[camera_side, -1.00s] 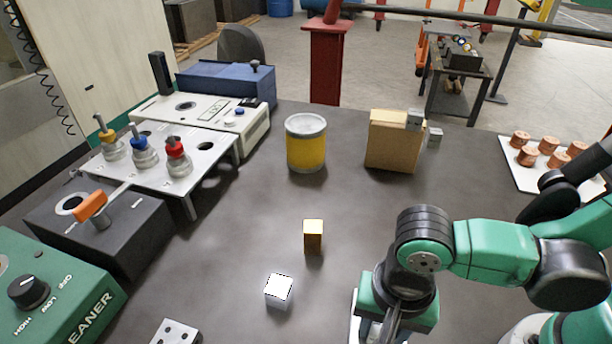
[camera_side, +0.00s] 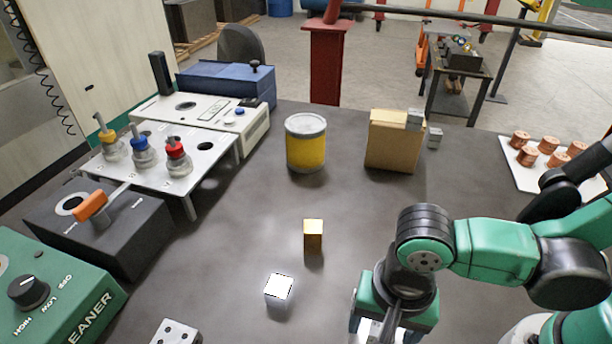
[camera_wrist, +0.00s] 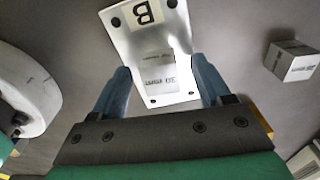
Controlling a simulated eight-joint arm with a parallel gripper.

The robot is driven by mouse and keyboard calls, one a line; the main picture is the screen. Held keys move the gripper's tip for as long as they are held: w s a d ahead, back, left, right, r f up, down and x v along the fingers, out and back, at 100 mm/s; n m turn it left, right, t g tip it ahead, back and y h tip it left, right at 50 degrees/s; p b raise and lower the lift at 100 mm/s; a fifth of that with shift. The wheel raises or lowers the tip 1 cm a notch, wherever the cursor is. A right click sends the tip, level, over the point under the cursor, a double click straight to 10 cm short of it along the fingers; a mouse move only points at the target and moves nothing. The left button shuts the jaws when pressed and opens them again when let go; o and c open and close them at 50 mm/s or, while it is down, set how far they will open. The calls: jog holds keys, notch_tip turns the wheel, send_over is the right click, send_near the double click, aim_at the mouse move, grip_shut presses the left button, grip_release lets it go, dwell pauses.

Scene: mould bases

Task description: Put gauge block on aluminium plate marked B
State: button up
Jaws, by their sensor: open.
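The aluminium plate marked B (camera_wrist: 122,38) lies ahead of my gripper in the wrist view, pale, with dark holes near its corners. A silvery gauge block labelled 30 mm (camera_wrist: 158,68) appears over the plate, between my fingers. It looks to be resting on the plate, though the contact is hidden. My gripper (camera_wrist: 160,88) is open, with one blue-grey finger on each side of the block. In the side view my gripper (camera_side: 393,328) is low at the bottom edge, and its fingertips are cut off.
A shiny white-topped block (camera_side: 279,290) and a brass block (camera_side: 313,235) stand left of my gripper. A perforated plate (camera_side: 175,333) is at the bottom edge. Another labelled grey block (camera_wrist: 290,62) shows at the right in the wrist view. A yellow can (camera_side: 306,150) stands farther back.

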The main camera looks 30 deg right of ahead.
aim_at(382, 328)
notch_tip(382, 328, up, 12)
jog(key=f, duration=0.1)
jog(key=w+d+n+t, duration=0.7)
jog(key=w+d+n, duration=0.2)
jog(key=d, duration=0.7)
jog(key=shift+w+f, duration=0.15)
jog(key=shift+w, duration=0.55)
